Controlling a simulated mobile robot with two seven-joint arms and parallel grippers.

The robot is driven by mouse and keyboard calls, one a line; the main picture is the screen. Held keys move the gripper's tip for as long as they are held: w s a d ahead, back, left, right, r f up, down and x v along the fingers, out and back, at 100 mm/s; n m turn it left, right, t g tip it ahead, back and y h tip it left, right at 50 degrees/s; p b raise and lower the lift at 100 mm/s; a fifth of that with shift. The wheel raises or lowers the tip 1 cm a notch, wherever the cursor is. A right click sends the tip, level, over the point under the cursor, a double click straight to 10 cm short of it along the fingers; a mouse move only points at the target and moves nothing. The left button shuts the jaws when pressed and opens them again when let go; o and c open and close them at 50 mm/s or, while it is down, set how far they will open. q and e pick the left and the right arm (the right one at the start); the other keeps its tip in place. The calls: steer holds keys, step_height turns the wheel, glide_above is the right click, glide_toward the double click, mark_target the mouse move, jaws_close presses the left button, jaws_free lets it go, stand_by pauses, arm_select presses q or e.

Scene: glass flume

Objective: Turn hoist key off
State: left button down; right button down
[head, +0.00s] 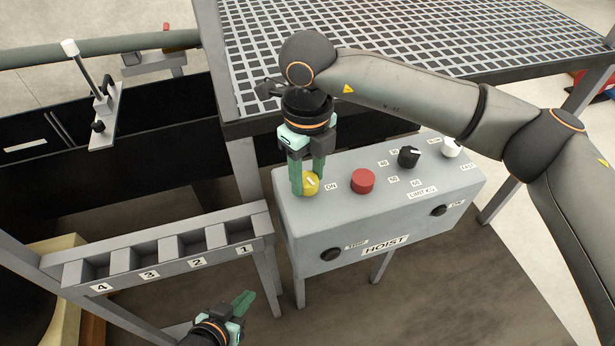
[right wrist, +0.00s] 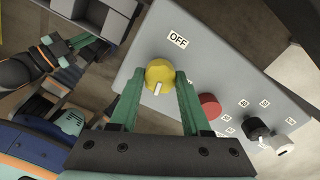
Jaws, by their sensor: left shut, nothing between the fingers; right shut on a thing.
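The hoist key is a yellow round knob (head: 311,184) with a white pointer mark, at the left end of the grey HOIST box top. An ON label (head: 331,186) lies to its right. My right gripper (head: 307,185) points down over the knob, its green fingers shut on it. In the right wrist view the knob (right wrist: 159,72) sits between the two fingertips; its white mark points away from the OFF label (right wrist: 178,40). The head view does not show the OFF label. My left gripper (head: 247,300) is shut and empty, low in front of the box.
The hoist box (head: 400,225) also carries a red button (head: 363,181), a black knob (head: 408,157) and a white knob (head: 451,148). A numbered rack (head: 160,250) stands left of it. A grating platform (head: 400,50) lies behind.

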mark_target(307, 178)
arm_select(q)
steer(key=shift+s+a+f+b, duration=0.2)
steer(key=shift+s+f+b, duration=0.2)
steer(key=shift+f, duration=0.2)
arm_select(e)
steer(key=shift+m, duration=1.4)
arm_select(q)
steer(key=shift+w, duration=0.1)
arm_select(e)
steer(key=shift+c, duration=1.9)
jaws_free()
arm_select(q)
steer(key=shift+r+p, duration=0.25)
steer(key=shift+p, duration=0.15)
arm_select(e)
step_height(307, 178, up, 12)
steer(key=shift+r, duration=0.25)
